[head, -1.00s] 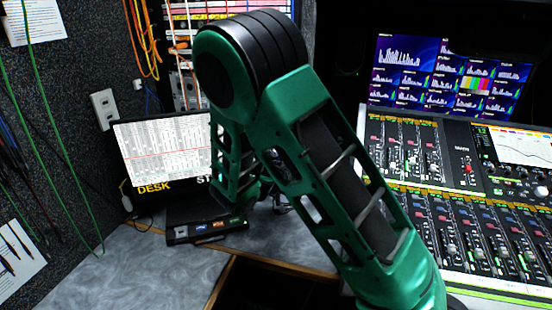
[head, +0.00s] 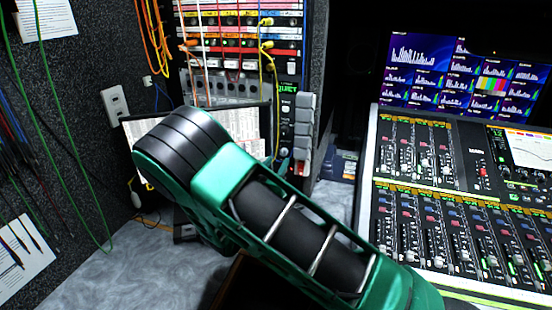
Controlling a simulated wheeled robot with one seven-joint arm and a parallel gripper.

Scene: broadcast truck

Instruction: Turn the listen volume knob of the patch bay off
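The patch bay (head: 240,42) is in the rack at the top of the head view, with rows of jacks, coloured label strips and plugged cords. My green and black arm bends across the middle, in front of the rack's lower part. My gripper is mostly or wholly hidden behind it. A small blue-grey shape just past the arm, below the narrow panel marked QUIET (head: 286,112), may be part of it. Whether it is open or shut does not show.
Orange, red and yellow cords hang before the rack. A screen (head: 140,130) stands partly behind my arm. A mixing console (head: 455,190) fills the right side, with a monitor (head: 430,75) behind. The grey desk (head: 90,280) is clear at lower left.

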